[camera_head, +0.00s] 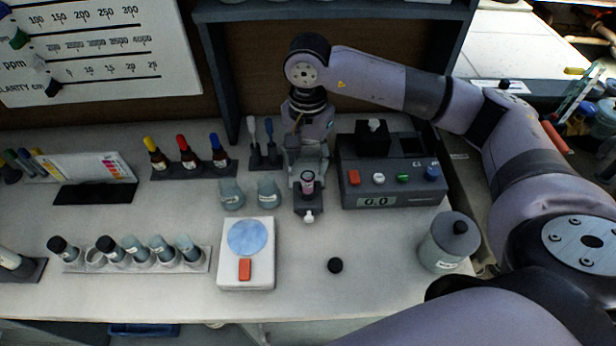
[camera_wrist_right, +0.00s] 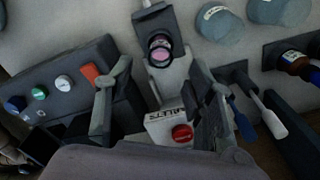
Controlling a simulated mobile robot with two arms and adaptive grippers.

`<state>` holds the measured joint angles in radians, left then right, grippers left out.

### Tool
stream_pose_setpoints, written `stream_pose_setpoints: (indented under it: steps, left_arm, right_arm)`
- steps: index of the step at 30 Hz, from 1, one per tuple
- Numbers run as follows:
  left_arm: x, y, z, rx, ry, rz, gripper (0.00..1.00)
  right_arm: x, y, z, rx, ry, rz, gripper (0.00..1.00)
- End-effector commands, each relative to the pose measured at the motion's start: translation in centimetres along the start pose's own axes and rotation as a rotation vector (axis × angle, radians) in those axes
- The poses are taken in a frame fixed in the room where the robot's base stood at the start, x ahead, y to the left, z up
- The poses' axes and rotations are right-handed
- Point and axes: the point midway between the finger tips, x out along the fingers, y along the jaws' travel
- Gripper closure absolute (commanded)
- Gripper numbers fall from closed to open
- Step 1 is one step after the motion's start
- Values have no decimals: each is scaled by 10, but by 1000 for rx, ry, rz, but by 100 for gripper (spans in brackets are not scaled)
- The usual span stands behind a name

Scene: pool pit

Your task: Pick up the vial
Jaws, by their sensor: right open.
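The vial (camera_head: 307,184) is a small clear cylinder with pink liquid. It stands upright in a dark holder (camera_head: 307,203) at the middle of the bench. In the right wrist view the vial (camera_wrist_right: 161,53) shows from above, just beyond the fingertips. My right gripper (camera_head: 308,168) is open, pointing down just behind the vial, with its fingers apart and apparently not touching it. The open fingers also show in the right wrist view (camera_wrist_right: 158,78). The lower part of the vial is hidden in the holder. My left gripper is not in view.
A grey meter (camera_head: 400,196) stands right of the vial. Glass beakers (camera_head: 268,193) stand close left. A scale (camera_head: 246,278), a black cap (camera_head: 335,265) and a lidded jar (camera_head: 445,246) are in front. A white box (camera_wrist_right: 168,127) shows between the fingers in the wrist view.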

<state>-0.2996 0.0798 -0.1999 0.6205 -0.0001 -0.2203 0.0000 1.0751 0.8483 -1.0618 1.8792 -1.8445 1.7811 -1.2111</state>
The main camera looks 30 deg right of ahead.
Motion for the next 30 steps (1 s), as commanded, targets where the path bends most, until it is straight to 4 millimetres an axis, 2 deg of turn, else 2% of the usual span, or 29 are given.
stream_pose_setpoints:
  steps: [3, 8, 11, 14, 19, 27, 30]
  left_arm:
    - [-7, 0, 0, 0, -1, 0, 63]
    - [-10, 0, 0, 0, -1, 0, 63]
    - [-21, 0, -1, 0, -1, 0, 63]
    - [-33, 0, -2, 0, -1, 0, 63]
    - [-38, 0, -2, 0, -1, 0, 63]
    - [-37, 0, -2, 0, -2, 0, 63]
    - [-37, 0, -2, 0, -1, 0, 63]
  right_arm:
    - [14, 0, 0, 2, -1, 1, 51]
    - [24, 0, 0, 1, -2, 1, 51]
    - [33, 0, 0, 1, -3, 3, 51]
    - [48, 1, 0, 2, -4, 4, 51]
    - [70, 0, 0, 1, -2, 1, 51]
    - [76, -1, -1, 1, -1, -2, 51]
    - [75, -1, -1, 1, -1, -2, 57]
